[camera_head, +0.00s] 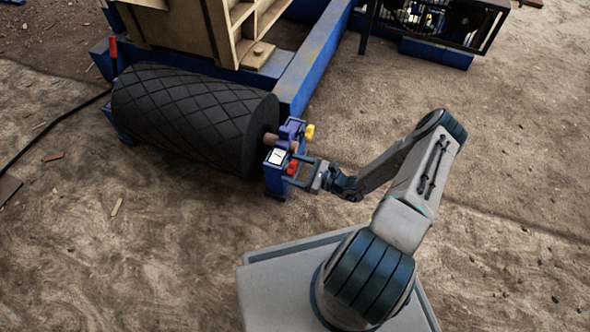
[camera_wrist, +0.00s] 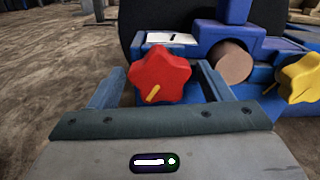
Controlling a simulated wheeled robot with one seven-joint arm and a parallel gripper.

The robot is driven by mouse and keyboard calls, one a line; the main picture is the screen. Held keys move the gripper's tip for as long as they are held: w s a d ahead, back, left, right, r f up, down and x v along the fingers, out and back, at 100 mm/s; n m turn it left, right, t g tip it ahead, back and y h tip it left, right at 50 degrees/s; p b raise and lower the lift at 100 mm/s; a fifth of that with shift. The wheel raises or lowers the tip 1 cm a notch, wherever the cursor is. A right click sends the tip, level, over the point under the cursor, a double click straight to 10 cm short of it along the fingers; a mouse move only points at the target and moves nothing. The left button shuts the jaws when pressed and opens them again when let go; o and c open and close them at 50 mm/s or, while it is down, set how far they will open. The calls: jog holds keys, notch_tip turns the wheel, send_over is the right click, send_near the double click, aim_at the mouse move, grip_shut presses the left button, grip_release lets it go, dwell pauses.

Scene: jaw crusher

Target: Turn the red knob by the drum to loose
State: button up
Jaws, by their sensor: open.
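The red knob (camera_wrist: 160,77) is star-shaped with a yellow pointer mark toward its lower left, in the middle of the wrist view. It also shows small in the head view (camera_head: 292,167), on the blue bracket at the drum's right end. My gripper (camera_head: 299,170) is open, with its fingers to either side of the red knob. In the wrist view my gripper (camera_wrist: 155,88) frames the knob between its two fingers; I cannot tell whether they touch it. A white label (camera_wrist: 172,38) with a dark mark sits behind the knob. The black drum (camera_head: 190,112) has a diamond-grooved surface.
A yellow star knob (camera_wrist: 301,77) sits right of the red one, close to my right finger. The brown drum shaft (camera_wrist: 229,62) and blue bracket (camera_wrist: 262,47) stand behind. The blue machine frame (camera_head: 312,62) lies beyond. Bare dirt ground is open to the right.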

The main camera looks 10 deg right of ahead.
jog(key=c, duration=1)
jog(key=shift+r+n, duration=0.1)
jog(key=shift+n, duration=0.2)
jog(key=n+p, duration=0.2)
jog(key=n, duration=0.1)
jog(key=shift+r+p, duration=0.1)
jog(key=shift+p, duration=0.25)
jog(key=n+p, duration=0.3)
jog(key=n, duration=0.2)
jog(key=shift+d+n, duration=0.1)
jog(key=shift+n, duration=0.3)
jog(key=n+p, duration=0.2)
jog(key=n, duration=0.3)
jog(key=shift+p, duration=0.35)
jog(key=shift+n+p, duration=0.7)
jog(key=shift+n, duration=1.3)
